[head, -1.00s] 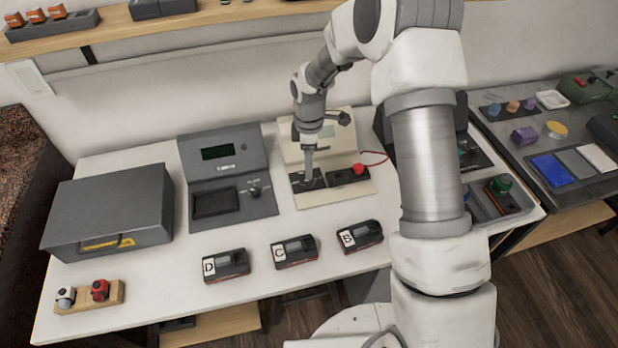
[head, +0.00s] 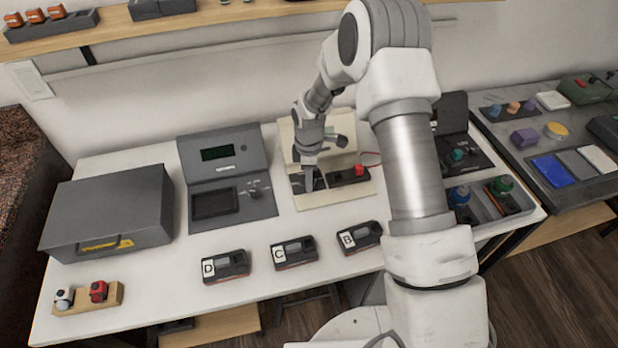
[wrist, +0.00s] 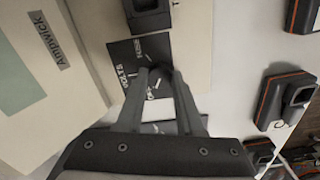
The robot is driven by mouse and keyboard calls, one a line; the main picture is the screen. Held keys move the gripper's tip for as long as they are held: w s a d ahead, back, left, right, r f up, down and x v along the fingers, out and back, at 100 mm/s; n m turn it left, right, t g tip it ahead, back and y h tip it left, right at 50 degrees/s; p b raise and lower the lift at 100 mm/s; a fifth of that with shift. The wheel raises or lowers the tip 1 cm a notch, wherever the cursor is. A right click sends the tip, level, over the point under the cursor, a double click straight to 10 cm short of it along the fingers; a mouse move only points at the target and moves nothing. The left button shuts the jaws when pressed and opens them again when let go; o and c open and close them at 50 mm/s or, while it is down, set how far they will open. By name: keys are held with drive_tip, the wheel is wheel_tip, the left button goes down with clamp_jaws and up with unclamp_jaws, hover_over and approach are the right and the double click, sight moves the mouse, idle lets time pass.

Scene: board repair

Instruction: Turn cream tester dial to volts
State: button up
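The cream tester (head: 341,196) stands at the back middle of the white table, with a dark panel and red button (head: 360,169) on its base. My gripper (head: 307,186) is low over the left part of that panel. In the wrist view, my gripper (wrist: 161,74) has its fingers apart, one on each side of the dark dial (wrist: 157,79). A white mark shows between them. VOLTS is printed left of the dial and another word lies above it. The fingers partly hide the dial, so contact and its exact setting are unclear.
A grey tester (head: 262,205) stands left of the cream one. Dark modules labelled D (head: 226,267), C (head: 294,253) and B (head: 359,237) lie in front. A grey case (head: 110,207) is at left.

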clamp_jaws()
drive_tip(key=shift+m, duration=0.3)
drive_tip(key=m+b, duration=0.2)
drive_tip(key=m, duration=0.3)
drive_tip(key=m+b, duration=0.1)
drive_tip(key=m, duration=0.5)
drive_tip(key=shift+b, duration=0.35)
idle(0.4)
drive_tip(key=o, duration=0.7)
unclamp_jaws()
drive_tip(key=shift+r, duration=0.15)
